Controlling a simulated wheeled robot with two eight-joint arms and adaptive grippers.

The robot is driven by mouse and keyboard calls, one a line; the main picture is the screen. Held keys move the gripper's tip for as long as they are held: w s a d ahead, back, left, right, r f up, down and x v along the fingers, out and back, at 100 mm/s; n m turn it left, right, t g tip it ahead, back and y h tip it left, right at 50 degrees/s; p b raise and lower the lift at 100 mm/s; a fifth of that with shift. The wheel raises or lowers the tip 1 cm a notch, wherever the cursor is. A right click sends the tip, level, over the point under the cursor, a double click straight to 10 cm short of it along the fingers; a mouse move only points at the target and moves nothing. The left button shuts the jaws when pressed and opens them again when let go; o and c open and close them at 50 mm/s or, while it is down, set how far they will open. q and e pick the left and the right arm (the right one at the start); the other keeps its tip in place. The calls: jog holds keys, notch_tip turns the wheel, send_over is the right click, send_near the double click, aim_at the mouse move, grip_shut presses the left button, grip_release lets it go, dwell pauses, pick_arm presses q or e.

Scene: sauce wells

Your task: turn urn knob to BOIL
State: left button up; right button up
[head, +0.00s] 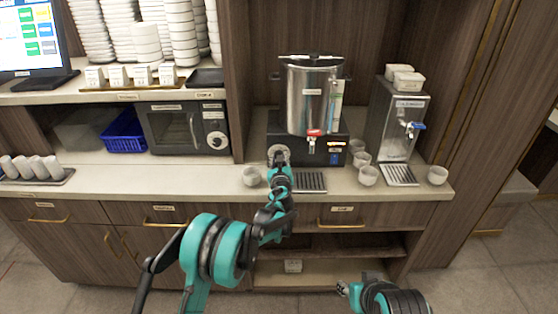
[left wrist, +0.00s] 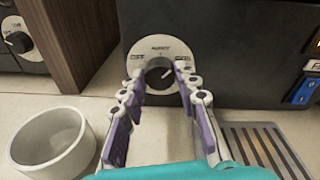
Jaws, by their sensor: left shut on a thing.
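The silver urn (head: 308,98) stands on a black base on the counter. Its round pale dial (head: 279,150) is at the left of the base front. In the left wrist view the dark knob (left wrist: 157,74) sits in the middle of the dial plate, with labels at the left, top and right that are too blurred to read surely. My left gripper (left wrist: 161,78) is shut on the knob, a finger at each side. In the head view my left gripper (head: 279,160) hides part of the dial. My right gripper (head: 343,288) is low in front of the shelves, its fingers too small to judge.
White cups (head: 367,175) stand right of the urn, and one cup (left wrist: 50,140) is left of my gripper. A drip tray (head: 310,182) lies in front of the urn. A water dispenser (head: 398,125) stands right, a microwave (head: 180,128) left.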

pick_arm(q)
jog(key=shift+d+m, duration=0.1)
jog(key=shift+m, duration=1.3)
jog(key=shift+y, duration=0.3)
jog(key=o, duration=1.2)
jog(key=shift+c, duration=0.2)
jog(key=s+r, duration=0.1)
jog(key=s, duration=1.1)
jog(key=shift+d, duration=0.35)
